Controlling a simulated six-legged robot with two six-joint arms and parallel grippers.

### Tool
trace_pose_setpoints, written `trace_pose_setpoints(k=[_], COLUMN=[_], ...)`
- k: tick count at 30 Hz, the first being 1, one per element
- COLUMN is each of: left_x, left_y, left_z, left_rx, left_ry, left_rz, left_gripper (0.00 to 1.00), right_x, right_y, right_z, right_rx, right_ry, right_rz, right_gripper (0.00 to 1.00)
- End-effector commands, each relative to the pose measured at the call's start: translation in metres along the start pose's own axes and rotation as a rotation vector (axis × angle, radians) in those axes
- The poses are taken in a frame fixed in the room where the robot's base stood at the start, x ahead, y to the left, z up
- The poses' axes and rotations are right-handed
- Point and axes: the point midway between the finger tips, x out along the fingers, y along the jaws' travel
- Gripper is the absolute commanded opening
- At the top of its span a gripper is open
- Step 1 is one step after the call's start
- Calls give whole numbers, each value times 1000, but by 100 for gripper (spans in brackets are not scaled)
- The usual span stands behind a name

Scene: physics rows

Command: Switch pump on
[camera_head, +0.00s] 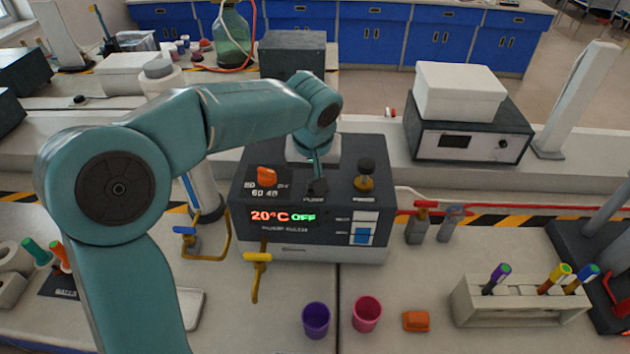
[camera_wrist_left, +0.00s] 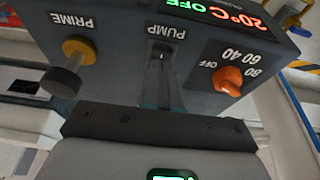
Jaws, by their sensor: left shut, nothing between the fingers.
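The dark grey pump unit (camera_head: 300,240) stands on the bench, its display (camera_head: 283,216) reading 20°C and OFF. Its top face carries an orange knob (camera_head: 266,177), also in the left wrist view (camera_wrist_left: 229,80), and a PRIME knob with a yellow collar (camera_head: 364,182), also in the wrist view (camera_wrist_left: 76,58). Between them, the PUMP label (camera_wrist_left: 165,31) marks a small switch (camera_wrist_left: 158,62). My left gripper (camera_head: 318,185) is shut and empty, pointing down at this switch; its fingers partly hide it. I cannot tell whether they touch. My right gripper is not in view.
A purple cup (camera_head: 316,320), a pink cup (camera_head: 367,314) and an orange block (camera_head: 416,321) stand in front of the unit. Yellow bent pipes with a blue valve (camera_head: 187,231) and a yellow valve (camera_head: 257,257) are close on the left.

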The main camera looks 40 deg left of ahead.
Motion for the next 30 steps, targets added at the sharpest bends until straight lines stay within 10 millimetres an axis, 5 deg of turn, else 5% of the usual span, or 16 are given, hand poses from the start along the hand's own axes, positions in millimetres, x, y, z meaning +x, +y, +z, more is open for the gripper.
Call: trace_pose_setpoints(k=[30], left_x=[11], left_y=[0], left_z=[4], left_rx=[0], left_ry=[0], left_rz=[0], left_gripper=[0], right_x=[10], right_y=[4], right_z=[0], right_rx=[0], right_ry=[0], right_rz=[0], right_gripper=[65])
